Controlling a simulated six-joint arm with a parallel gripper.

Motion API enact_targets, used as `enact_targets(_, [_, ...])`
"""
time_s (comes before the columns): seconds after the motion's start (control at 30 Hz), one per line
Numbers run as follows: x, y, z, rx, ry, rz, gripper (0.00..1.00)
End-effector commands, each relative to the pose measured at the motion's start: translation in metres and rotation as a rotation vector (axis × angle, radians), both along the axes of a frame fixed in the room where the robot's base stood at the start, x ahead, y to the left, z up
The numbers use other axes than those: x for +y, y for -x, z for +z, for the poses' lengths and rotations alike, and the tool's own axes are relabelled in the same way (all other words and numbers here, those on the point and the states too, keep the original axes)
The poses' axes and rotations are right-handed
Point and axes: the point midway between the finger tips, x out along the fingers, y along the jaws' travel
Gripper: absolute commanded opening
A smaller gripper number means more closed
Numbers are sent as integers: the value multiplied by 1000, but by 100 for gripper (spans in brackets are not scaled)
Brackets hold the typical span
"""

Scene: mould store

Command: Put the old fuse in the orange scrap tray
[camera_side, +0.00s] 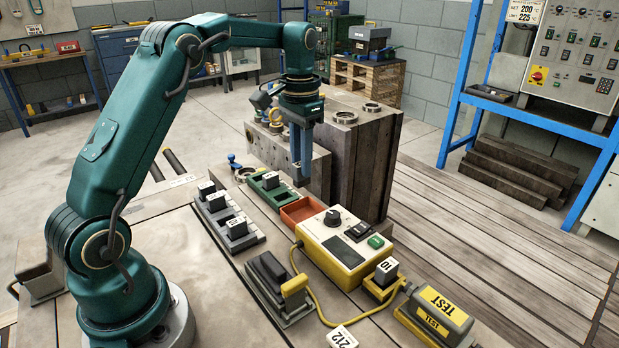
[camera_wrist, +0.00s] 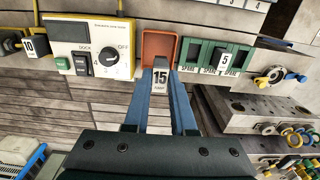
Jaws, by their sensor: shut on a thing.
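My gripper (camera_wrist: 160,82) is shut on a dark fuse with a white label reading 15 (camera_wrist: 160,78), held upright between its two blue fingers. In the side view my gripper (camera_side: 301,174) hangs over the bench close to the orange scrap tray (camera_side: 303,211), with its tips above tray level. The fuse is hard to make out there. In the wrist view the tray (camera_wrist: 158,45) lies just beyond the fuse, which overlaps its near edge. The visible part of the tray floor is empty.
A green spare holder (camera_side: 273,191) with a fuse labelled 5 (camera_wrist: 223,60) adjoins the tray. On its other side is the yellow tester (camera_side: 345,246). A grey fuse rack (camera_side: 228,222) stands left. Metal mould blocks (camera_side: 367,165) rise close behind my gripper.

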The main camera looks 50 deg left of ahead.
Motion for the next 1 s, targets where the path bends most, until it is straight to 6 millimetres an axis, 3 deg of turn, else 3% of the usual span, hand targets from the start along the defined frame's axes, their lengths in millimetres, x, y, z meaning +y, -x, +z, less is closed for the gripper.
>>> enact_targets(1.0, [-3, 0, -77, 5, 2, -11, 0])
